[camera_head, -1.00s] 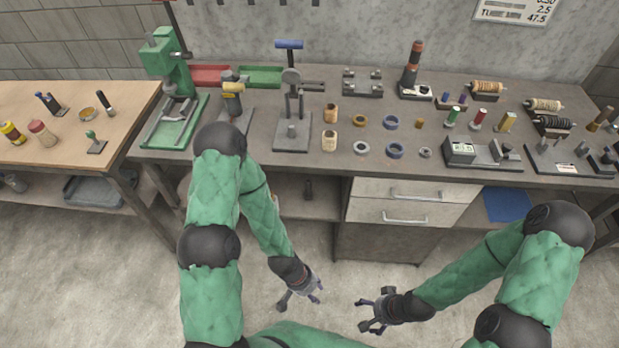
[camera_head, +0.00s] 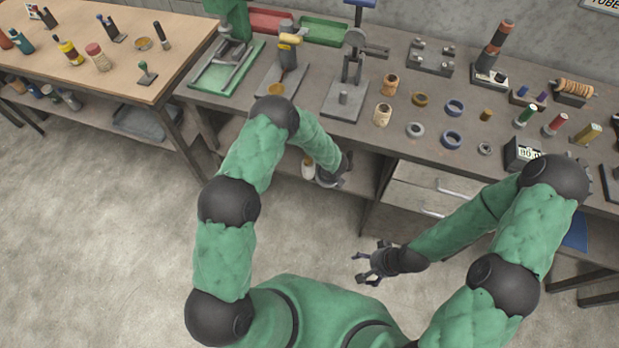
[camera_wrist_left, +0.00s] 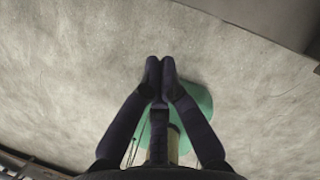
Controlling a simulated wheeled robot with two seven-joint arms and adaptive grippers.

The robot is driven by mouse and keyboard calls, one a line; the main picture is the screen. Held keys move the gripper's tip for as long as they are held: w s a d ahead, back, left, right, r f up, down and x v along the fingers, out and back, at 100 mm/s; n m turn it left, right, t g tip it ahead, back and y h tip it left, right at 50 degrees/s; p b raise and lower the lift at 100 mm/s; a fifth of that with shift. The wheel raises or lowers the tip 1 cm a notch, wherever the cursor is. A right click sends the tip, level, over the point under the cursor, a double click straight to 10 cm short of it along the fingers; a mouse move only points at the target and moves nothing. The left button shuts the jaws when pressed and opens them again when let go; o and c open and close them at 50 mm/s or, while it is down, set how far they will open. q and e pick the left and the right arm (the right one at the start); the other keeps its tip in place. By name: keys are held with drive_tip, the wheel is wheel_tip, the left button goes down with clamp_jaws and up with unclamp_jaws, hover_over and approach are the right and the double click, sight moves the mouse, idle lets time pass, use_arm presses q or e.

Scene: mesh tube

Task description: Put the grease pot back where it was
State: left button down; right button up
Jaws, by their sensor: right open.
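No thing is marked clearly as the grease pot. A low round brown-gold tin (camera_head: 143,44) stands on the wooden table. A small gold round thing (camera_head: 275,90) shows on the grey bench, partly behind my left elbow. A cream pot-like thing (camera_head: 308,167) shows at the lower shelf, beside my left gripper (camera_head: 334,172). In the left wrist view my left gripper (camera_wrist_left: 160,68) has its fingertips together, with nothing seen between them. My right gripper (camera_head: 370,264) is open and empty, low in front of the drawers.
The grey bench (camera_head: 400,152) holds a green press, two trays, rings and spools. The wooden table (camera_head: 112,76) at the left holds bottles and stamps. Drawers (camera_head: 420,205) hang under the bench. The floor (camera_head: 100,240) is clear at the left.

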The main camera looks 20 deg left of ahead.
sight(308, 172)
use_arm(q)
drive_tip(key=w+a+f+b, duration=0.4)
drive_tip(key=w+f, duration=0.1)
drive_tip(key=f, duration=0.4)
drive_tip(key=shift+w+a+f, duration=0.15)
drive_tip(key=shift+a+f, duration=0.1)
drive_tip(key=shift+a, duration=0.05)
